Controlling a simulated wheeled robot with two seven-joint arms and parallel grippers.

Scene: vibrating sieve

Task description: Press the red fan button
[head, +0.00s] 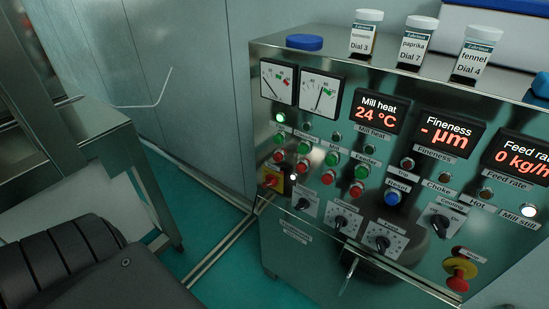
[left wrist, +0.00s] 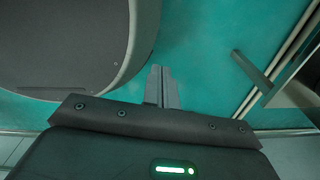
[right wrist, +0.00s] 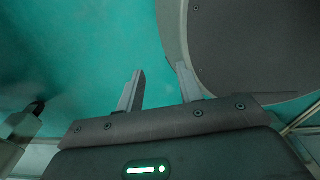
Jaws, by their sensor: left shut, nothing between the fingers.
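In the head view, a steel control panel (head: 300,215) carries a row of green buttons with red buttons (head: 328,177) below them. The two right-hand pairs are labelled Mill and Feeder. The labels over the two left-hand pairs are too small to read surely, so I cannot tell which red button (head: 303,166) is the fan's. My left gripper (left wrist: 162,70) shows in the left wrist view, shut and empty over the green floor. My right gripper (right wrist: 159,70) shows in the right wrist view, open and empty over the floor. Neither gripper can be made out at the panel.
Three labelled jars (head: 415,42) and a blue lid (head: 304,42) stand on the panel's top. Dials (head: 382,242), a blue reset button (head: 392,198) and a red-and-yellow emergency stop (head: 459,275) are close below the buttons. A steel table (head: 95,125) stands left, with open floor between.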

